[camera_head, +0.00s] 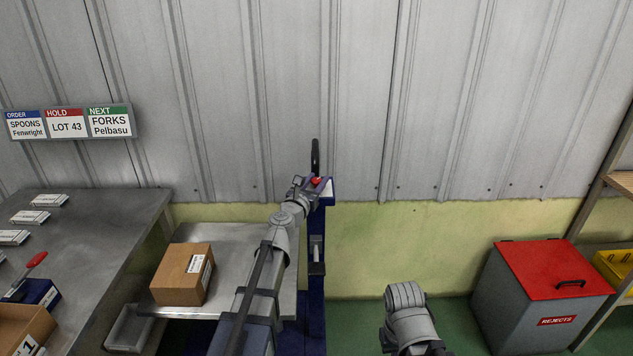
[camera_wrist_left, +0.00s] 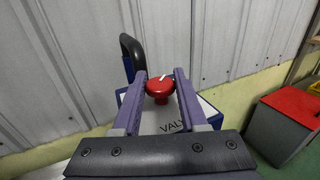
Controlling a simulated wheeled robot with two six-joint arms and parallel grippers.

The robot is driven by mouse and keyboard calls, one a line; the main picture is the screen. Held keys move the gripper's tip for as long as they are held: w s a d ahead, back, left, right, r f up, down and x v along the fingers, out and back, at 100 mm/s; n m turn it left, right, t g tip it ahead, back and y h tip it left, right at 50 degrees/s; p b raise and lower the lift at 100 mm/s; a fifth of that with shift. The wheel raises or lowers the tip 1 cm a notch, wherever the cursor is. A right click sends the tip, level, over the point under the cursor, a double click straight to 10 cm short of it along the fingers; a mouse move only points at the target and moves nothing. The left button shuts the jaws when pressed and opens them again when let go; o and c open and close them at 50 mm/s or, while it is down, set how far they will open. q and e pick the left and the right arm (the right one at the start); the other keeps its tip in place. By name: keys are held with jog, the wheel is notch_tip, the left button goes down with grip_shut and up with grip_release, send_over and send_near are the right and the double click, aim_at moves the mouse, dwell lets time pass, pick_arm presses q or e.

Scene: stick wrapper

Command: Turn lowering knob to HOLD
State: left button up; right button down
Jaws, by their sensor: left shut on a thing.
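The red lowering knob (camera_head: 316,181) sits on top of a blue post (camera_head: 317,300) against the wall. In the left wrist view the knob (camera_wrist_left: 158,90) has a white pointer mark angled toward the upper right. My left gripper (camera_head: 313,184) is shut on the knob, with one purple finger on each side of it in the left wrist view (camera_wrist_left: 160,80). Part of a "VALV" label (camera_wrist_left: 173,127) shows below the knob; my gripper covers the rest, and no HOLD mark is readable at the knob. My right arm shows at the bottom, but its gripper does not.
A black curved handle (camera_head: 316,157) rises just behind the knob. A cardboard box (camera_head: 181,274) stands on the metal table to the left. A rejects bin with a red lid (camera_head: 555,268) stands at the right. The sign board (camera_head: 71,123) hangs on the left wall.

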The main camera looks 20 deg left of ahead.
pick_arm(q)
grip_shut()
jog(key=shift+y, duration=0.3)
jog(key=n+y, duration=0.2)
jog(key=shift+d+y, duration=0.15)
jog(key=shift+y, duration=0.25)
jog(key=n+g+y, duration=0.1)
jog(key=n+y, duration=0.1)
jog(key=y, duration=0.2)
jog(key=n+g+y, duration=0.1)
jog(key=n+y, duration=0.2)
jog(key=y, duration=0.1)
jog(key=shift+w+n+g, duration=0.2)
jog(key=shift+n+g, duration=0.1)
jog(key=shift+g, duration=0.1)
jog(key=n+g+y, duration=0.5)
jog(key=g, duration=0.1)
jog(key=shift+w+y, duration=0.15)
jog(key=shift+y, duration=0.25)
jog(key=n+g+y, duration=0.2)
jog(key=n+g, duration=0.1)
jog(key=g, duration=0.1)
jog(key=shift+s+n+g, duration=0.25)
jog(key=shift+n+g, duration=0.85)
jog(key=shift+g, duration=0.4)
jog(key=shift+y, duration=0.3)
